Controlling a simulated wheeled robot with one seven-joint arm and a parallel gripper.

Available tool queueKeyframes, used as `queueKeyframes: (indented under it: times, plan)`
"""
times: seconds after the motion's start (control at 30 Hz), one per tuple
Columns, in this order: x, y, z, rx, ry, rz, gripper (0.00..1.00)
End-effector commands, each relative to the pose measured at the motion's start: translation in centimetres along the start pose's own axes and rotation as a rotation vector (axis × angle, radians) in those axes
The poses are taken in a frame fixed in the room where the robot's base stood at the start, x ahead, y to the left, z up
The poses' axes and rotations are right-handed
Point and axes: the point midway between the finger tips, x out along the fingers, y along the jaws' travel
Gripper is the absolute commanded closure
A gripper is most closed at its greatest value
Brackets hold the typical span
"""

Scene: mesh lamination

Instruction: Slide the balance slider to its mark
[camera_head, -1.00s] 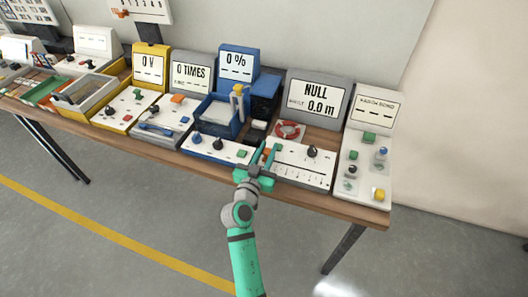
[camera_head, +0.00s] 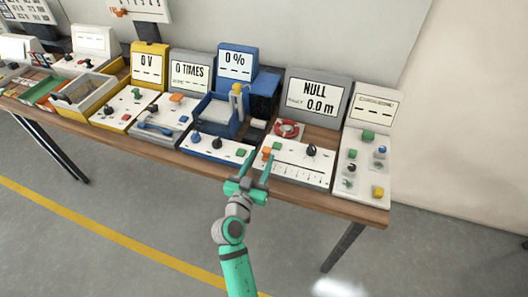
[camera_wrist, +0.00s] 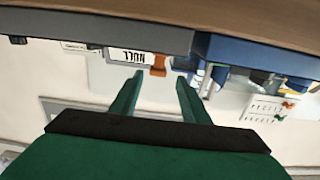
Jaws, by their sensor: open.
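The balance panel (camera_head: 296,176) is a white sloped box with a ruled scale and a slot line, below a grey screen reading NULL and 0.0 m (camera_head: 317,98). An orange knob (camera_head: 267,150), which looks like the slider, stands at the panel's left end. It also shows in the wrist view, upside down, as an orange handle (camera_wrist: 158,66). My gripper (camera_head: 259,159) is open and empty, in front of the panel's left end. In the wrist view its two green fingers (camera_wrist: 159,80) lie either side of the orange handle's line, apart from it.
A black knob (camera_head: 311,150) and a green button (camera_head: 276,146) are also on the panel. A red ring (camera_head: 288,129) lies behind it. A blue-edged panel (camera_head: 217,149) stands close on the left, a white panel (camera_head: 364,168) on the right. The space before the table is free.

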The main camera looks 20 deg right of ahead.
Motion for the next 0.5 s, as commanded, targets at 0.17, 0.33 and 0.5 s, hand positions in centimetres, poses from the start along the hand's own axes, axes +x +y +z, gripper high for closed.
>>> queueKeyframes:
  times: [0.17, 0.33, 0.5]
  plan:
    - [-3.3, 0.0, 0.0, 0.000, 0.000, -0.002, 0.58]
    - [-5.0, -0.1, 0.0, -0.001, 0.000, -0.001, 0.58]
    - [-5.6, 0.0, 0.0, 0.000, 0.000, -0.001, 0.58]
